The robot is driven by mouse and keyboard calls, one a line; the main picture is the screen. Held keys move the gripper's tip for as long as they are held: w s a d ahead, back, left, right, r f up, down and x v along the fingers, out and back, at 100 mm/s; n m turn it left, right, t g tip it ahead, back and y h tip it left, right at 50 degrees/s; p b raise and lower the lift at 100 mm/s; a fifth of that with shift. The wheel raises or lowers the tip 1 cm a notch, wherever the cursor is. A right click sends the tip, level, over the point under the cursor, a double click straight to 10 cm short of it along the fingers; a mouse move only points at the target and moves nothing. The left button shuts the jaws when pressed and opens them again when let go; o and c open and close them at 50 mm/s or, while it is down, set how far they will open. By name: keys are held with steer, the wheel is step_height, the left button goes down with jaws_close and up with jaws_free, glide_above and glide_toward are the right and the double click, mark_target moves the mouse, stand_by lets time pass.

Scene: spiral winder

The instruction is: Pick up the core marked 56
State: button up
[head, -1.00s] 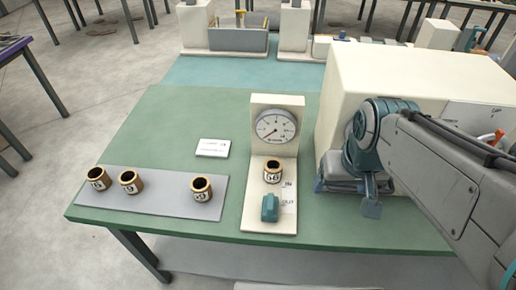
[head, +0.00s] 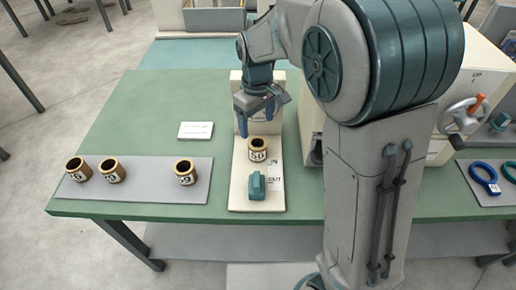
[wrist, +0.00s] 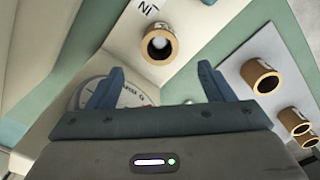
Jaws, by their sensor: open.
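A tan ring-shaped core (head: 257,150) with a dark bore stands upright on the white gauge stand (head: 238,180). Its label looks like 56, though the last digit is hard to read. My gripper (head: 256,120) is open and empty, pointing down above and behind this core, in front of the dial. In the wrist view the core (wrist: 149,50) lies beyond the open fingers (wrist: 161,72), apart from them. Several similar cores stand on the grey mat: one at its right (head: 185,172), two at its left (head: 112,170) (head: 77,170); their labels are small.
A teal block (head: 257,186) sits on the stand in front of the core, by the OUT marking. A white card (head: 195,130) lies on the green table (head: 130,120). A cream machine (head: 312,130) stands right of the stand. Blue rings (head: 484,178) lie far right.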

mark_target(258, 150)
step_height(258, 150, down, 12)
steer(key=shift+r, duration=0.25)
stand_by(0.3)
steer(key=c, duration=1.1)
